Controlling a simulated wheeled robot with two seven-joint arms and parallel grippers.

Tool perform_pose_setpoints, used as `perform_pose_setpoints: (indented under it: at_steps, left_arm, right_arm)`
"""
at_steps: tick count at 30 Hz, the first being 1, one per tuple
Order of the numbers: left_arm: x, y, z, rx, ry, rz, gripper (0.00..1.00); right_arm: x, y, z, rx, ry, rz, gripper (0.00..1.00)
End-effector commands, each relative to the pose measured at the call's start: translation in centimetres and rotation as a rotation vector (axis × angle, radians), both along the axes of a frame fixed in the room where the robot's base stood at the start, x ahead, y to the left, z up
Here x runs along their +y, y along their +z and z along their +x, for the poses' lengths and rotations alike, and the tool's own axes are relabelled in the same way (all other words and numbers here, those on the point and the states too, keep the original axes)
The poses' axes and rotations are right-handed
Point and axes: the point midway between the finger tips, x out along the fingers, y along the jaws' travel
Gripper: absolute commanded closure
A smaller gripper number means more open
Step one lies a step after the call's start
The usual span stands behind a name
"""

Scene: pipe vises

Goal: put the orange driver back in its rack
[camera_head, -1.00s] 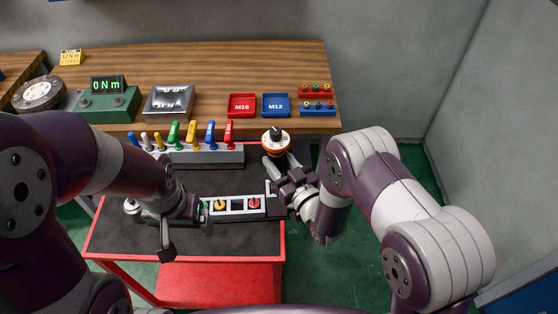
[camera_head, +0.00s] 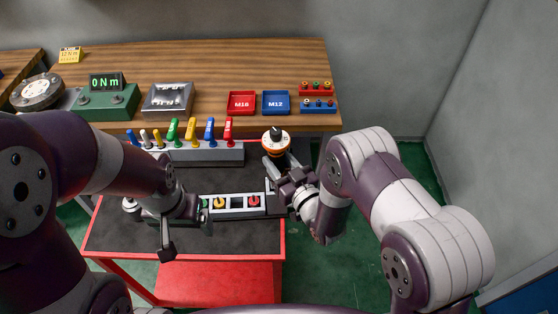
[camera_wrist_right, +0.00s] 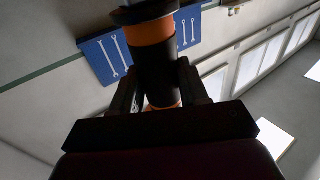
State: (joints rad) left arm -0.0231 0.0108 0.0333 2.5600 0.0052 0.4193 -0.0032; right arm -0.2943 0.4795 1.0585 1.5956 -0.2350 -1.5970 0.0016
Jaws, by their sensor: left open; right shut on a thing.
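In the right wrist view the driver's black and orange body (camera_wrist_right: 155,70) stands between the two fingers. A pale slotted rack (camera_head: 237,212) lies on the cart, in front and left of the driver. It holds green, yellow and red round pieces, with a dark empty slot between yellow and red. My left gripper (camera_head: 184,238) is open and empty over the cart's left part, partly covering the rack's left end.
A grey rack (camera_head: 205,155) with several coloured handles stands at the back of the cart. On the wooden bench are a red M16 tray (camera_head: 242,111), a blue M12 tray (camera_head: 276,112), a metal box (camera_head: 168,112) and a green gauge (camera_head: 109,104). Bare cart top lies in front.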

Motion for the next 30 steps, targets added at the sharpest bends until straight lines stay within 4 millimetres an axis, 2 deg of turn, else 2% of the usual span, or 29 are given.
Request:
perform_pose_setpoints:
  at_steps: [30]
  left_arm:
    - [0.0,-1.2,0.0,0.000,0.000,0.000,0.12]
  right_arm:
    - [0.0,-1.1,0.1,-0.006,0.000,0.002,1.00]
